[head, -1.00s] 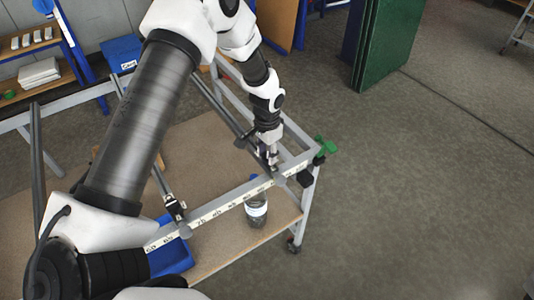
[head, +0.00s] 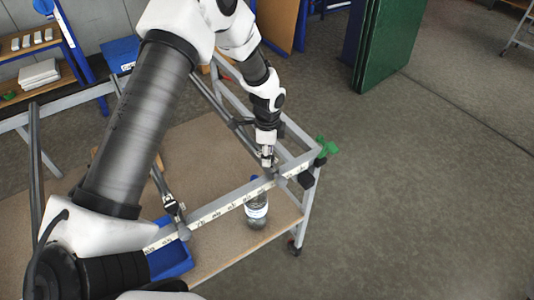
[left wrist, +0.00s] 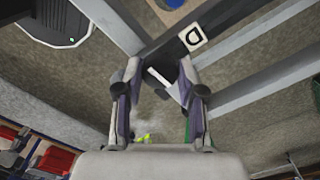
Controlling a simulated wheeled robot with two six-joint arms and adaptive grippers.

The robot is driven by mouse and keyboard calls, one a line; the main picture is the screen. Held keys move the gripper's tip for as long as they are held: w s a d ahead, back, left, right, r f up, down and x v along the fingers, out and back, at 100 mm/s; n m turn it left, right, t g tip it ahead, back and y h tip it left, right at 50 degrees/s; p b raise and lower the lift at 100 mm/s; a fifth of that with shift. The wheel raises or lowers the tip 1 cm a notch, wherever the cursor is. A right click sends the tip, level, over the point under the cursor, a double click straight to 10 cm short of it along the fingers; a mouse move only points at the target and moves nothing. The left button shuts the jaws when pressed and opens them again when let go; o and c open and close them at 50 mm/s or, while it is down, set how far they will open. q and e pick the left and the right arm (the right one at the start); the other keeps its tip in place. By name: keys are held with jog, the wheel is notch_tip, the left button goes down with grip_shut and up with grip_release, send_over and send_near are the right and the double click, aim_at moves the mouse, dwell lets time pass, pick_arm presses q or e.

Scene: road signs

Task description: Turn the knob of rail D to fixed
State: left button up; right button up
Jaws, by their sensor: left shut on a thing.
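Rail D shows in the left wrist view as a dark bar with a white label marked D (left wrist: 192,37). In the head view a dark rail (head: 212,97) runs up to my left gripper (head: 267,162), near the right end of the frame's front bar. In the left wrist view my left gripper (left wrist: 160,75) has its fingers either side of a small dark and pale piece (left wrist: 168,84) below the rail, apparently the knob, and is shut on it. The fingers hide part of it, and its setting cannot be read. My right gripper is not in view.
The grey frame's front bar (head: 222,206) carries a scale strip. Another rail (head: 160,182) lies to the left. A bottle (head: 256,212) and a blue bin (head: 172,262) are on the lower shelf (head: 215,245). A green clamp (head: 326,148) sits at the frame's right corner. Floor at right is clear.

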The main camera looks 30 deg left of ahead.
pick_arm(q)
jog(key=shift+s+f+m, duration=0.2)
jog(key=shift+f+m, duration=0.05)
jog(key=shift+m, duration=0.15)
jog(key=o, duration=1.1)
jog(key=shift+o, duration=0.2)
jog(key=shift+w+d+r, duration=0.15)
jog(key=shift+r, duration=0.3)
notch_tip(320, 180, up, 11)
jog(key=shift+r, duration=0.2)
